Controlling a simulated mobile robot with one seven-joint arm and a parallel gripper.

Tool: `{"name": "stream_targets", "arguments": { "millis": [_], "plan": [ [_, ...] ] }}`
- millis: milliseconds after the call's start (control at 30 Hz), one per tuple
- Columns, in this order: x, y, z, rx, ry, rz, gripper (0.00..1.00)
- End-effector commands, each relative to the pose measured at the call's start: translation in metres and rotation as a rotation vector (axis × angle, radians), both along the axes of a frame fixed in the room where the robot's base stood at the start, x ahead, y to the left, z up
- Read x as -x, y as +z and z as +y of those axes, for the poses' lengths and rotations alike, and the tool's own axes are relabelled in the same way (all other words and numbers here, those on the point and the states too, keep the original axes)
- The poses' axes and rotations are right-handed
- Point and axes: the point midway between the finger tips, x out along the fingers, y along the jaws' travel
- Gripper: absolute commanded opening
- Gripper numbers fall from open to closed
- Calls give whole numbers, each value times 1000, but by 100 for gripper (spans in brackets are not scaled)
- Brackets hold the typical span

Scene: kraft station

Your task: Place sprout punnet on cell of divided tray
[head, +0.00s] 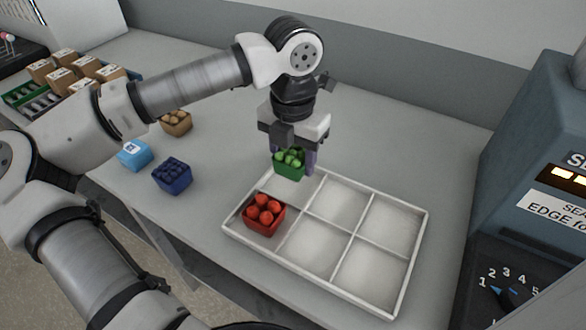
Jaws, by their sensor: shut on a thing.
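The sprout punnet (289,171) is a small green tub with round green sprouts in it. My gripper (290,158) is shut on it and holds it upright near the far left corner of the divided tray. The white divided tray (325,271) lies on the table and has several cells in two rows. A red punnet of round red items (265,214) sits in its near left cell. The other cells that I see look empty. The far left cell is partly hidden behind the punnet and gripper.
A dark blue punnet (172,174), a light blue box (134,155) and a brown punnet (176,122) stand left of the tray. Brown boxes (61,70) and a green crate (22,92) are at the far left. A blue-grey machine (515,165) stands at the right.

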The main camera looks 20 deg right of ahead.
Motion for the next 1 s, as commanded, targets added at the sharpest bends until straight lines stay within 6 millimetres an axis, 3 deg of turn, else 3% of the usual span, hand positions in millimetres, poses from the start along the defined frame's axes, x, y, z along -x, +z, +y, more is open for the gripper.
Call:
{"name": "stream_targets", "arguments": {
  "millis": [300,767,800,867,1000],
  "plan": [
    [0,-40,0,0,1,2,30],
    [0,-48,0,1,1,-1,30],
    [0,-47,0,1,1,-1,55],
    [0,-47,0,1,1,-1,61],
    [0,-47,0,0,1,0,61]
  ]
}}
